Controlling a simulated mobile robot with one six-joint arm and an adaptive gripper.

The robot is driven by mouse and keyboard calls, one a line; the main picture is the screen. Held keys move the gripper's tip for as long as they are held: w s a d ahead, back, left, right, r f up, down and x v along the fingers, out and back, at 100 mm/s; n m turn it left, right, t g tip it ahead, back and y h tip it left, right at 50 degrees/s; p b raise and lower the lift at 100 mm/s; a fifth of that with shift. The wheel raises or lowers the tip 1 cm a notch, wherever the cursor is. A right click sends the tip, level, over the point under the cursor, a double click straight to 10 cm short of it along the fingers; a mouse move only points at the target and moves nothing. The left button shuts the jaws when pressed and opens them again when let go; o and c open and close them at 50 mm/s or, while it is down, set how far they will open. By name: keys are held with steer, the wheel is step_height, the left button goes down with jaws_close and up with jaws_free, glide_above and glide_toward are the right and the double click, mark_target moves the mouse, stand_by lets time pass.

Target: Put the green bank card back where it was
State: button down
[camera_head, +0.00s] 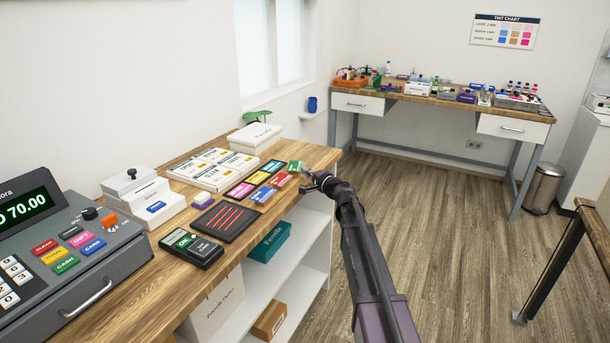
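A small green card (295,166) shows on the wooden counter at its right end, at the far right of a group of coloured cards. It looks slightly tilted, and I cannot tell whether it rests on the counter or is held above it. My gripper (304,175) is at the counter's right edge, right beside the green card. Its fingers are small and dark here, so I cannot tell whether they are shut on the card.
A dark mat with red stripes (226,220), a card terminal (191,247) and a cash register (65,250) stand nearer on the counter. A white lidded box (255,137) stands behind the cards. Open floor (440,220) lies right of the counter.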

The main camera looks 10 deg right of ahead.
steer(key=c, duration=1.4)
jaws_free()
steer(key=shift+f, duration=0.15)
steer(key=c, duration=0.8)
jaws_free()
steer(key=shift+r, duration=0.2)
steer(key=shift+s+d, duration=0.1)
steer(key=shift+s, duration=0.05)
steer(key=v, duration=1.1)
steer(key=shift+s+d, duration=0.25)
steer(key=shift+s, duration=0.05)
steer(key=shift+f, duration=0.1)
